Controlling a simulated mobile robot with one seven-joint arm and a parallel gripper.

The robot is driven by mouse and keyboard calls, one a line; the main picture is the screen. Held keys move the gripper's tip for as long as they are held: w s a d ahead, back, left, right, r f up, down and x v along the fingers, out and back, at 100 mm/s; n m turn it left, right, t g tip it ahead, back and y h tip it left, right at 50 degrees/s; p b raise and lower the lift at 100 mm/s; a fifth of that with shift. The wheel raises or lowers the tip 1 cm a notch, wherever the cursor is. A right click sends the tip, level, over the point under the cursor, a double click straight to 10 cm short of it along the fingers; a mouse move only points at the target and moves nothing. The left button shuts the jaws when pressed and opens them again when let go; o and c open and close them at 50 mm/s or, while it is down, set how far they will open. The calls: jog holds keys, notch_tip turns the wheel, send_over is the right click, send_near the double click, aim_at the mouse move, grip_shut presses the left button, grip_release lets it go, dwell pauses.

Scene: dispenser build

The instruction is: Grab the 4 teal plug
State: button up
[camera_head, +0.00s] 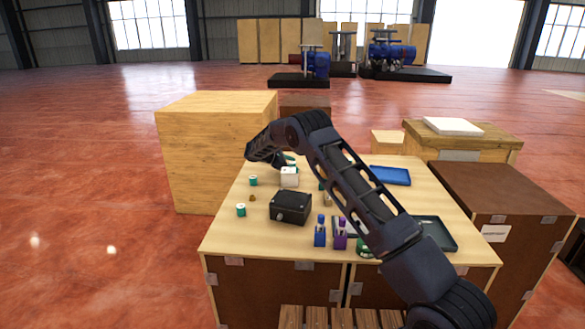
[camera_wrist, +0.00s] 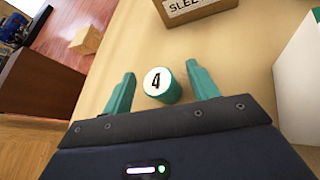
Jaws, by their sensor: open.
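The teal plug (camera_wrist: 172,95) with a white top marked 4 stands on the table in the wrist view. My gripper (camera_wrist: 160,70) is open, with one teal finger on each side of the plug. Gaps show between the plug and both fingers, and its lower part is near the palm edge. In the head view my gripper (camera_head: 286,160) is at the far side of the table, behind a white box (camera_head: 289,177). I cannot make out the 4 plug there.
Two other teal plugs (camera_head: 253,181) (camera_head: 241,210) stand at the table's left. A black box (camera_head: 290,207), blue bottle (camera_head: 320,232) and purple bottle (camera_head: 340,235) are nearer. The wrist view shows a labelled brown box (camera_wrist: 195,8) ahead and a white block (camera_wrist: 302,85) at right.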

jog(key=shift+d+f, duration=0.1)
jog(key=shift+d, duration=0.1)
jog(key=c, duration=1.1)
